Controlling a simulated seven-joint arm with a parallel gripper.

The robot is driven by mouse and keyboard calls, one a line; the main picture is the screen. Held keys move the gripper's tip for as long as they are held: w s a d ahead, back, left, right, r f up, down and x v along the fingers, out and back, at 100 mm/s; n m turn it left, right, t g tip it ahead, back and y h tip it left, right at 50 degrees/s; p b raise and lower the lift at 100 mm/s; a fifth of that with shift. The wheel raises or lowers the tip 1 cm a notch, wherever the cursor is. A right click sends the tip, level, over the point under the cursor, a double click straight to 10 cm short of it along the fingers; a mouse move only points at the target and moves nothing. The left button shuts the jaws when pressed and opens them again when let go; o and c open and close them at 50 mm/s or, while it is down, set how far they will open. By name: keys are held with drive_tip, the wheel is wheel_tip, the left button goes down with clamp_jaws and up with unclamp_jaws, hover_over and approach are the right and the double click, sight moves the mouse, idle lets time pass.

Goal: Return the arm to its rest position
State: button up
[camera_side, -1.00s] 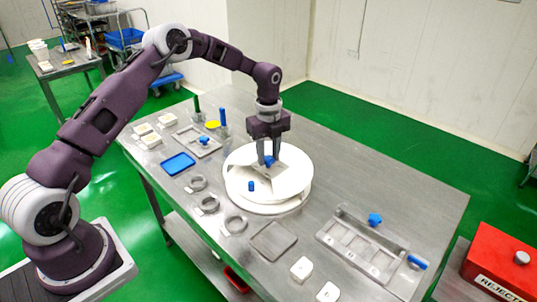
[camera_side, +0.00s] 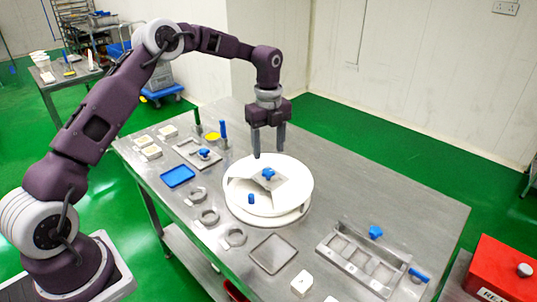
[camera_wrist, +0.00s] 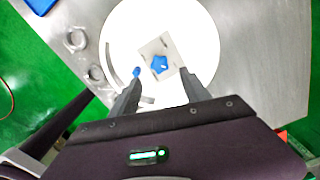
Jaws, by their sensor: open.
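My gripper (camera_side: 268,153) is open and empty, above the white round turntable (camera_side: 236,207). In the wrist view my gripper (camera_wrist: 166,90) has its fingers spread over the turntable (camera_wrist: 196,32). A grey plate with a blue star-shaped knob (camera_side: 268,174) lies on the turntable below the fingers. The knob also shows in the wrist view (camera_wrist: 159,64), apart from the fingers. A small blue peg (camera_side: 251,199) stands on the turntable.
On the steel table are a blue tray (camera_side: 178,177), several grey rings (camera_side: 209,217), a square grey plate (camera_side: 272,253) and a slotted grey tray (camera_side: 362,262). Upright blue and green handles (camera_side: 223,130) stand behind the turntable. A red bin (camera_side: 497,270) is at right.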

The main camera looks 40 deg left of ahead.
drive_tip(key=s+d+r+n+t, duration=0.1)
drive_tip(key=s+d+r+n, duration=0.15)
drive_tip(key=s+r, duration=0.35)
drive_tip(key=s+d+r+n+t+y, duration=0.1)
drive_tip(key=s+r+n, duration=0.3)
drive_tip(key=s+r, duration=0.15)
drive_tip(key=s+d+r+n+t, duration=0.1)
drive_tip(key=s+d+r+n, duration=0.1)
drive_tip(key=s+r+n, duration=0.4)
drive_tip(key=s+d+n+t+h, duration=0.1)
drive_tip(key=s+n, duration=0.8)
drive_tip(key=s, duration=1)
drive_tip(key=shift+d+f+t, duration=0.15)
drive_tip(key=shift+d+t, duration=0.65)
drive_tip(key=shift+d, duration=0.2)
drive_tip(key=shift+w, duration=0.1)
